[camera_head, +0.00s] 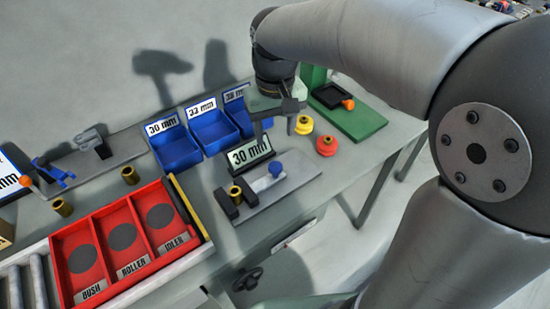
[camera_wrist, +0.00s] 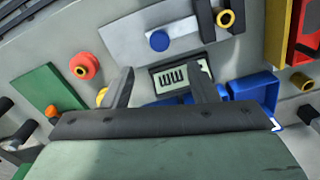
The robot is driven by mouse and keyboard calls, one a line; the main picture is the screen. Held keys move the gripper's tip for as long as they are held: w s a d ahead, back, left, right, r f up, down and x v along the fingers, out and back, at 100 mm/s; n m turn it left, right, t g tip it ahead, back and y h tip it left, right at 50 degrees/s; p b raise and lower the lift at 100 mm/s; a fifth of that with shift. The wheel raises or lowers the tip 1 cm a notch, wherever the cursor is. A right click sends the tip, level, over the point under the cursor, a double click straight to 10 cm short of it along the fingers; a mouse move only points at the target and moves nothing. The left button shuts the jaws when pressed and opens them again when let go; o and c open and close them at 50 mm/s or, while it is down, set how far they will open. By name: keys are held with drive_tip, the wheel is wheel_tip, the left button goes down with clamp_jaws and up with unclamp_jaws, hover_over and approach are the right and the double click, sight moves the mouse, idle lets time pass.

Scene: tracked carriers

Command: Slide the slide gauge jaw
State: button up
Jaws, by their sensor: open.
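The slide gauge is a grey plate (camera_head: 285,190) with dark jaws (camera_head: 227,203), a pale slide and a blue knob (camera_head: 276,170). A brass bush (camera_head: 235,194) stands at the jaws; whether both jaws touch it is unclear. The gauge display (camera_head: 250,153) behind reads 30 mm. In the wrist view the blue knob (camera_wrist: 159,40) and the brass bush (camera_wrist: 226,18) lie beyond the fingertips, with the display (camera_wrist: 180,78) between the fingers. My gripper (camera_head: 274,124) is open and empty, above and behind the gauge, apart from the knob; its fingers also show in the wrist view (camera_wrist: 163,77).
Blue bins (camera_head: 180,151) labelled by size stand behind and left. A red tray (camera_head: 103,216) with three compartments is front left. Red (camera_head: 326,146) and yellow (camera_head: 304,125) rollers and a green fixture (camera_head: 362,123) are on the right. Loose brass bushes (camera_head: 130,176) stand at left.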

sight(276, 166)
wheel_tip(276, 166, down, 13)
drive_tip(key=shift+r, duration=0.1)
idle(0.3)
